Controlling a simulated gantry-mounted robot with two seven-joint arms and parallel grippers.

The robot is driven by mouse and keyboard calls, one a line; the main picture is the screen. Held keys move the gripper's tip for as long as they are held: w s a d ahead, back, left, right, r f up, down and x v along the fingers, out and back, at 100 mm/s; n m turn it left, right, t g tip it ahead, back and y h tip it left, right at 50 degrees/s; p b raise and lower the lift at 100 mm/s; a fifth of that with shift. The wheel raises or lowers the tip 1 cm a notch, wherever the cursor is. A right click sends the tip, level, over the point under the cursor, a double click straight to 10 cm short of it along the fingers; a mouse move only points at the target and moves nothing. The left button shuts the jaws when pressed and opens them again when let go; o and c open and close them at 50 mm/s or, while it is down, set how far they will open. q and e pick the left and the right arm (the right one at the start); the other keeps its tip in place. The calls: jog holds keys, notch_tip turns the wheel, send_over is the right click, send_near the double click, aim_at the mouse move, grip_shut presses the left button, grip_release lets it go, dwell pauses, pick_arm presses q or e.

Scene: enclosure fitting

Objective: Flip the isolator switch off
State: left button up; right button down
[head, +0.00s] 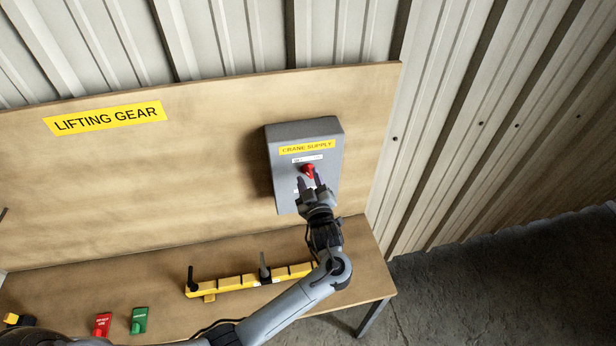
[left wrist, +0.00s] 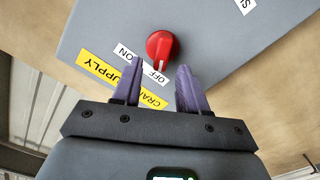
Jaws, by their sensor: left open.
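The isolator switch is a red rotary knob (head: 308,170) on a grey box (head: 290,190) labelled CRANE SUPPLY, mounted on the upright wooden board. My left gripper (head: 309,181) is open and empty, just in front of the knob. In the left wrist view the knob lies ahead of the gap between the fingertips (left wrist: 158,67); I see no contact. My right gripper is not in view.
A wooden bench (head: 225,310) runs below the board. On it lie a yellow bar with black handles (head: 235,284), a red tag (head: 102,325) and a green tag (head: 139,320). A LIFTING GEAR sign (head: 105,118) is on the board. Space around the box is clear.

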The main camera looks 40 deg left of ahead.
pick_arm(q)
jog(key=b+v, duration=0.2)
jog(key=v, duration=0.6)
jog(key=shift+s+d, duration=0.25)
jog(key=s+a+f+m+h+p, duration=0.1)
jog(key=s+a+f+m+h, duration=0.15)
jog(key=s+f, duration=0.35)
jog(key=s+a+f+m+h+p, duration=0.1)
jog(key=s+f+m+h, duration=0.2)
jog(key=s+f, duration=0.25)
jog(key=s+d+r+m+g+h, duration=0.1)
jog(key=s+d+m+g+h, duration=0.6)
jog(key=s+d+m, duration=0.5)
jog(key=shift+s+r+m+h+p, duration=0.45)
jog(key=shift+s+h, duration=0.5)
jog(key=shift+s, duration=0.7)
